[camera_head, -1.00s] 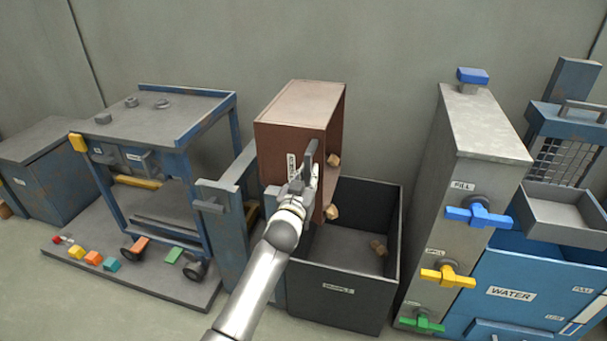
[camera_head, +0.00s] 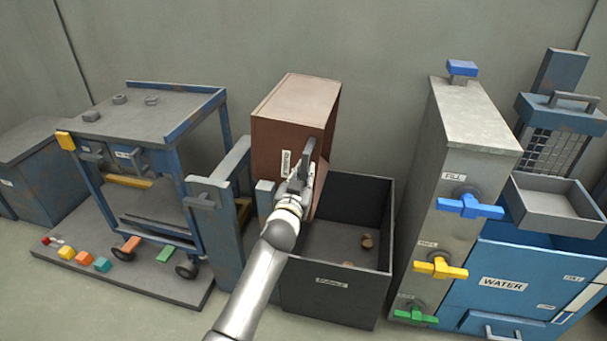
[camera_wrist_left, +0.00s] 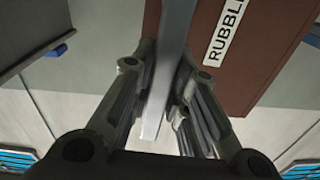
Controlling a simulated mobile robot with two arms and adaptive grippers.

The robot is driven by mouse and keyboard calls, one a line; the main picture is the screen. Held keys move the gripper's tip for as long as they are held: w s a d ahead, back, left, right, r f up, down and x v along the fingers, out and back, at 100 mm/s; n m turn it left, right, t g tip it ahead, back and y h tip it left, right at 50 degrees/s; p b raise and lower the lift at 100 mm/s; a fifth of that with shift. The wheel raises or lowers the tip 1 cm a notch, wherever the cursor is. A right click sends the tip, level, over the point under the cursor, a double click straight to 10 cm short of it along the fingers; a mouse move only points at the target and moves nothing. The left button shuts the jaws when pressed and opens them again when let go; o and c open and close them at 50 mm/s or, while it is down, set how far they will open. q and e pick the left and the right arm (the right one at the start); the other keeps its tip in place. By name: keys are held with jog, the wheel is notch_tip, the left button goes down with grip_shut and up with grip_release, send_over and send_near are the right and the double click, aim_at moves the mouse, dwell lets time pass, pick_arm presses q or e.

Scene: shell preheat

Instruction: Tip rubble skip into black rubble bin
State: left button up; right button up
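The brown rubble skip (camera_head: 290,105) is tipped over, with its open side facing right above the black rubble bin (camera_head: 345,305). My left gripper (camera_head: 302,175) is at the skip's labelled side. In the left wrist view, its fingers (camera_wrist_left: 160,88) close around a grey bar (camera_wrist_left: 176,30) beside the skip's RUBBLE label (camera_wrist_left: 224,30). Rubble chunks (camera_head: 367,240) lie on the bin floor. The skip's inside is hidden from the head camera. My right gripper is not in view.
A blue-framed bench (camera_head: 165,105) and a blue post (camera_head: 214,230) stand left of the skip. A grey valve column (camera_head: 470,130) stands close to the bin's right side, with a blue WATER tank (camera_head: 495,305) beyond it.

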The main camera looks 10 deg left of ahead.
pick_arm(q)
jog(key=o, duration=0.4)
jog(key=shift+d+f, duration=0.2)
jog(key=shift+d, duration=0.05)
jog(key=shift+o, duration=0.2)
jog(key=shift+s+a+r, duration=0.1)
jog(key=s, duration=1.2)
jog(key=shift+a, duration=0.2)
jog(key=shift+w, duration=0.1)
